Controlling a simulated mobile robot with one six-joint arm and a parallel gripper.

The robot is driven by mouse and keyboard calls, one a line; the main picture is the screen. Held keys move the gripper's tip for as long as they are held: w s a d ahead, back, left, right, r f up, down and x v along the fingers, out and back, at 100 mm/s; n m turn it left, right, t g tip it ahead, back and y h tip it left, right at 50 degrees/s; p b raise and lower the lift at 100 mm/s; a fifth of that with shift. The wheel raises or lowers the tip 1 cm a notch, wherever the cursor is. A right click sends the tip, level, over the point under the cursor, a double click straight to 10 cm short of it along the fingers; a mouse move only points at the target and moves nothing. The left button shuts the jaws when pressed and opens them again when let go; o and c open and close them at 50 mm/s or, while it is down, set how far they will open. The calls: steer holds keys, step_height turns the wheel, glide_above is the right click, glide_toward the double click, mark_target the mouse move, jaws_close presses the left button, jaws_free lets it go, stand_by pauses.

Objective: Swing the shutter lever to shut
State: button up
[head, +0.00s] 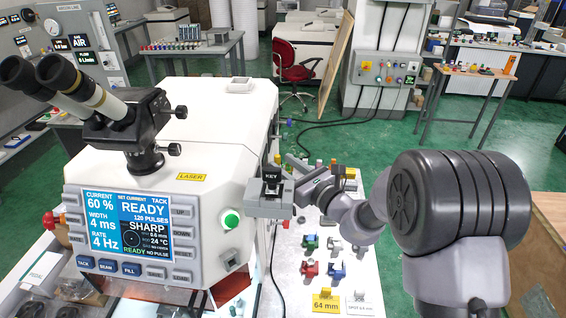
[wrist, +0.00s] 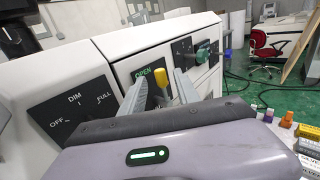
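The lever with a yellow knob (wrist: 161,78) stands on a dark panel (wrist: 148,70) on the side of the white laser machine (head: 215,125). A green OPEN label shows above it in the wrist view; any other label is hidden behind my gripper. My gripper (wrist: 163,90) has its two fingers apart, one on each side of the yellow knob. I cannot tell whether either finger touches it. In the head view, my gripper (head: 272,185) is at the machine's right side, and the lever is hidden there.
A dimmer panel (wrist: 75,105) marked OFF, DIM, FULL is left of the lever. A panel with a green knob (wrist: 202,56) lies farther along the same side. A bench (head: 345,265) with small coloured parts is below my arm. A red chair (head: 290,65) stands behind.

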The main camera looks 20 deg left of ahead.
steer(key=shift+w+a, duration=0.3)
steer(key=shift+a, duration=0.1)
jaws_close()
